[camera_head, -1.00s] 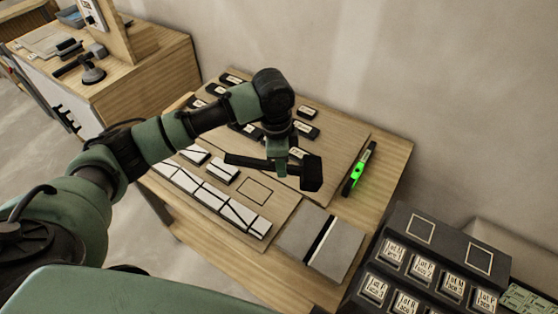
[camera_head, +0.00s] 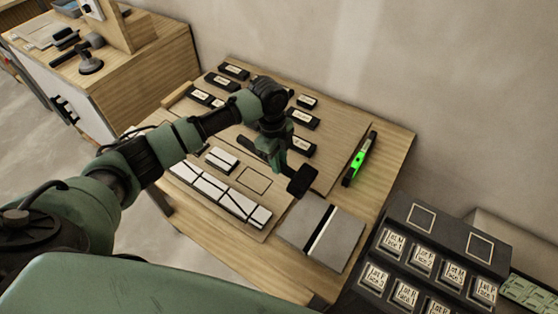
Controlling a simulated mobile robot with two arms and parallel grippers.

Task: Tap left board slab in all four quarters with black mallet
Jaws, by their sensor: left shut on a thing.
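My left gripper (camera_head: 275,158) is shut on the black mallet, pointing down from the wrist. The mallet's black head (camera_head: 302,181) sticks out to the lower right of the gripper, and its dark handle end shows on the upper left. The head appears just behind the left board slab (camera_head: 300,220), a flat grey slab at the table's front right, and looks apart from it. A second grey slab (camera_head: 340,240) lies to its right, with a white and black strip between them. My right gripper is not in view.
A green-lit level (camera_head: 360,160) lies right of the board. White tiles with black lines (camera_head: 220,193) lie left of the slabs, and several labelled black blocks (camera_head: 234,71) lie behind. A dark rack of labelled blocks (camera_head: 440,250) stands at the right.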

